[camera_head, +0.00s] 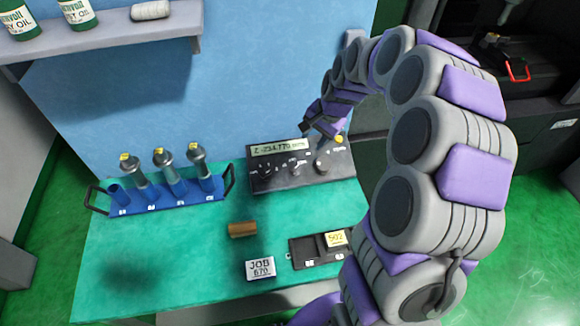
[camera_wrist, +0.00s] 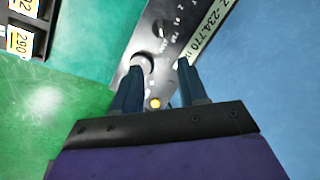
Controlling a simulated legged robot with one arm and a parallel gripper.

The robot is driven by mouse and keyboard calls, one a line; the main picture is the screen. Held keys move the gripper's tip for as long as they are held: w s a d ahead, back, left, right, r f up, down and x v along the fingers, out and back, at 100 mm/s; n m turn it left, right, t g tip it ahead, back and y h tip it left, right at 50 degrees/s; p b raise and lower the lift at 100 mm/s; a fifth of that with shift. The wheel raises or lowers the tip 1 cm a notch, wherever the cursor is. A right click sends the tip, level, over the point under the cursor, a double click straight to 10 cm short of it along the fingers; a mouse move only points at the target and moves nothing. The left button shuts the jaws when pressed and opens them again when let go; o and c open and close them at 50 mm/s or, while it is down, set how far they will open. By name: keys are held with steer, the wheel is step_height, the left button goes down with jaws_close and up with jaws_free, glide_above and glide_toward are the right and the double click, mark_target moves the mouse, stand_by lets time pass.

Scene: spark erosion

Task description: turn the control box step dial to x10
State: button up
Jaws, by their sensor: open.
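The control box (camera_head: 300,182) is a dark panel at the back right of the green bench, with a lit display (camera_head: 278,148) reading about Z -234.770. Its face carries several knobs, and a yellow button (camera_head: 339,140) at its right end. The rightmost dial (camera_head: 322,166) is the largest; its markings are too small to read, and I cannot tell which knob is the step dial. My gripper (camera_head: 308,129) is above the box, open and empty. In the wrist view, a dark round dial (camera_wrist: 143,62) shows beside the left fingertip of the gripper (camera_wrist: 159,65); contact is not clear.
A blue rack (camera_head: 165,206) with several tool holders stands left of the box. A shelf (camera_head: 110,42) with bottles is at upper left. The bench's left front is clear.

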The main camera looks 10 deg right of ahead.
step_height(320, 180, down, 3)
steer(key=d, duration=0.1)
steer(key=b, duration=0.2)
glide_above(296, 168)
steer(key=s, duration=0.2)
step_height(296, 168, down, 7)
steer(key=f, duration=0.2)
steer(key=w+d+f, duration=0.1)
steer(key=f, duration=0.2)
steer(key=shift+w+d+f, duration=0.25)
steer(key=shift+d+f, duration=0.05)
steer(key=shift+d, duration=0.1)
steer(key=shift+w+a+f, duration=0.1)
steer(key=shift+a+f, duration=0.05)
steer(key=shift+f, duration=0.15)
steer(key=shift+a+f, duration=0.15)
steer(key=shift+a, duration=0.45)
steer(key=shift+a+f, duration=0.15)
steer(key=shift+a, duration=0.4)
steer(key=shift+d, duration=0.8)
steer(key=c, duration=0.5)
steer(key=shift+a, duration=0.1)
steer(key=shift+c, duration=1.4)
steer(key=shift+a+f, duration=0.1)
steer(key=shift+a, duration=0.05)
jaws_close()
